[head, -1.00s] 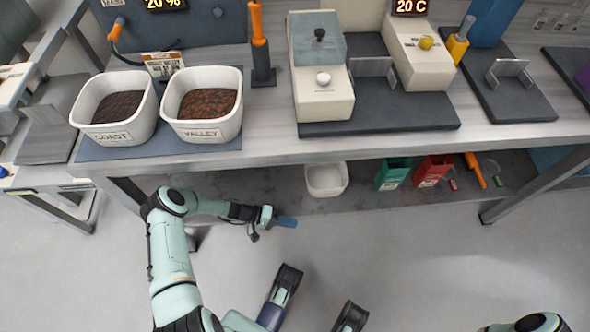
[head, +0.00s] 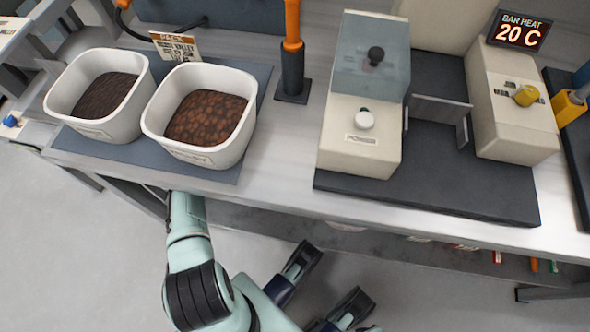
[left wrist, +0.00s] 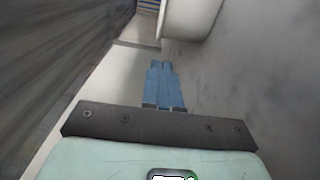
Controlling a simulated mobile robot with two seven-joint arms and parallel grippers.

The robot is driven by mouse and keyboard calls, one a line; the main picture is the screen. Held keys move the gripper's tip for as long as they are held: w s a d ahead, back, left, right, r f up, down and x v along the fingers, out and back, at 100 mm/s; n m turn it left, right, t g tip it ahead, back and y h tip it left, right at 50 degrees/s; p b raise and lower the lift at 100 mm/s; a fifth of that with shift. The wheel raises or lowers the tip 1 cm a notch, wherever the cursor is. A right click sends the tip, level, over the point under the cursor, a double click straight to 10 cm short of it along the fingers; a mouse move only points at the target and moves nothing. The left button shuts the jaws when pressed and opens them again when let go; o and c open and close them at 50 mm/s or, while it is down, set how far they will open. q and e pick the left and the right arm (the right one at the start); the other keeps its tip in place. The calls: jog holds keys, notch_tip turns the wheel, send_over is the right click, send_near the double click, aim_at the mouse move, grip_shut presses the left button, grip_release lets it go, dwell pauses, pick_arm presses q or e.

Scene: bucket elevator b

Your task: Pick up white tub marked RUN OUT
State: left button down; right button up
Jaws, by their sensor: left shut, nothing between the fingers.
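A white tub (left wrist: 188,18) shows at the top of the left wrist view, cut off by the frame edge; no marking is readable on it. In the head view only a thin white sliver (head: 346,227) shows below the bench edge, where the tub stood a second ago. My left gripper (left wrist: 161,64) has its blue fingers together and empty, pointing toward the tub with a small gap. In the head view the bench top hides this gripper.
The bench top (head: 275,205) overhangs the lower shelf (head: 300,228). On it stand two white tubs of beans (head: 100,95) (head: 205,115) and a cream machine (head: 360,130). Small red and green items on the shelf are mostly hidden.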

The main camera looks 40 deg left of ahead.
pick_arm(q)
jog(key=x, duration=0.6)
jog(key=shift+b, duration=0.35)
jog(key=d, duration=0.3)
jog(key=shift+s+d, duration=0.1)
jog(key=shift+s, duration=0.15)
jog(key=shift+s+d, duration=0.1)
jog(key=shift+d, duration=0.35)
pick_arm(e)
jog(key=shift+s+f+g, duration=0.15)
jog(key=shift+s+f, duration=0.1)
jog(key=shift+s, duration=0.25)
jog(key=shift+s+f+g, duration=0.15)
jog(key=shift+s+f, duration=0.05)
jog(key=shift+s, duration=0.25)
